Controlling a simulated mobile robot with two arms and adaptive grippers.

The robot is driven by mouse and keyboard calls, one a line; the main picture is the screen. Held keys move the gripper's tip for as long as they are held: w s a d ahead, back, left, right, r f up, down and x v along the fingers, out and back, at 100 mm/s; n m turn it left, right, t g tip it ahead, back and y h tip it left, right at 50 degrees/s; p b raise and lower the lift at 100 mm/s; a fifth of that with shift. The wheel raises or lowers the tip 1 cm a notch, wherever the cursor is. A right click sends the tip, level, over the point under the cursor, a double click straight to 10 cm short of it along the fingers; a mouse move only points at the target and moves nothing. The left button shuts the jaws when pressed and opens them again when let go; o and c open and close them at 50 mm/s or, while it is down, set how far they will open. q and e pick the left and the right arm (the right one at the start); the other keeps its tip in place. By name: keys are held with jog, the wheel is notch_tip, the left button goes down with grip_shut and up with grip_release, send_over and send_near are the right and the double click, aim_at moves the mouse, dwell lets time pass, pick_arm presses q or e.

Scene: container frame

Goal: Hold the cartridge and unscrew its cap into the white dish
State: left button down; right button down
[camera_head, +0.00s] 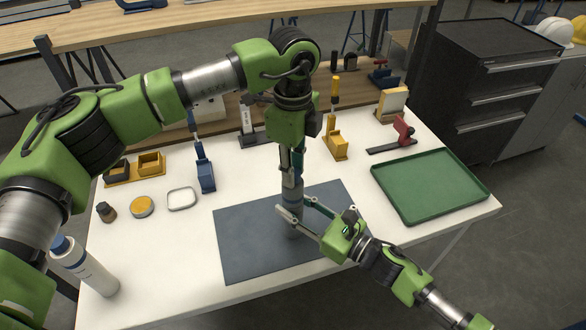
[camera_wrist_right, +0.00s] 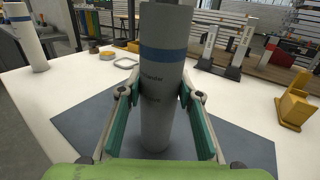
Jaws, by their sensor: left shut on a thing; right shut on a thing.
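The grey cartridge (camera_head: 294,197) with a blue band stands upright on the dark mat (camera_head: 240,252). It also shows large in the right wrist view (camera_wrist_right: 162,85). My right gripper (camera_head: 299,208) is shut on the cartridge's body, with one finger on each side in the right wrist view (camera_wrist_right: 160,112). My left gripper (camera_head: 291,176) points straight down at the cartridge's top and is shut around its upper end. The cap is hidden between the left fingers. The white dish (camera_head: 183,208) lies empty on the table left of the mat.
A white bottle with a blue top (camera_head: 92,270) stands at the front left. A brown jar (camera_head: 106,212) and a yellow-lidded tin (camera_head: 142,206) are beside the dish. A green tray (camera_head: 430,185) lies at the right. Blue (camera_head: 204,172) and yellow (camera_head: 336,143) holders stand behind the mat.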

pick_arm(q)
jog(key=shift+r, duration=0.9)
jog(key=shift+r, duration=2)
pick_arm(e)
jog(key=c, duration=1.4)
grip_release()
jog(key=shift+d, duration=0.1)
jog(key=v, duration=1.2)
